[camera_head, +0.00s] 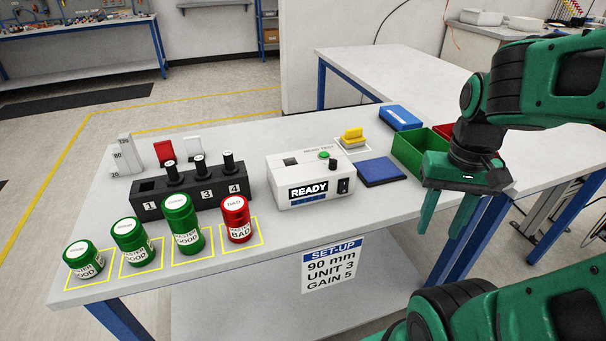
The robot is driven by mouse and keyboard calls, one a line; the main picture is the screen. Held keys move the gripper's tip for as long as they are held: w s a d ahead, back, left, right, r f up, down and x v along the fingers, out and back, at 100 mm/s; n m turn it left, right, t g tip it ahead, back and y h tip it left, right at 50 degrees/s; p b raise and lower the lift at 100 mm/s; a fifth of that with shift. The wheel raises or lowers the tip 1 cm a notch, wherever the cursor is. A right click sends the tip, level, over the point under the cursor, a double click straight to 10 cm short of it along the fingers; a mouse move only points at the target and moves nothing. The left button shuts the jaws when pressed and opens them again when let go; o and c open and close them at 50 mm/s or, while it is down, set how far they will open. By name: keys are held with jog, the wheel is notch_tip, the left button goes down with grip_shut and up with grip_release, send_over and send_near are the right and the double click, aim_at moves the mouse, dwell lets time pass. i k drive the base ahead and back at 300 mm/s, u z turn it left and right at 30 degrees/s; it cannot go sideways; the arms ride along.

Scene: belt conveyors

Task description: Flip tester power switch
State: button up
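The tester (308,177) is a white box on the table, right of the middle. Its front display reads READY. A small black power switch (343,186) sits at the right end of its front face. Which way the switch is set is too small to tell. A green button and a black knob are on its top. My gripper (447,224) hangs right of the tester, beyond the table's right side in the picture. Its two green fingers point down and stand apart, with nothing between them. It is clear of the tester.
A black numbered rack (150,207) with black plugs stands left of the tester. Green canisters (182,223) and a red canister (236,219) stand along the front edge. A blue pad (381,171), a yellow block (352,137) and a green bin (410,151) lie to the right.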

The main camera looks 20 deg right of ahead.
aim_at(343, 184)
jog(key=k, duration=1.35)
jog(key=z, duration=0.35)
jog(key=i, duration=0.95)
jog(key=u, duration=0.3)
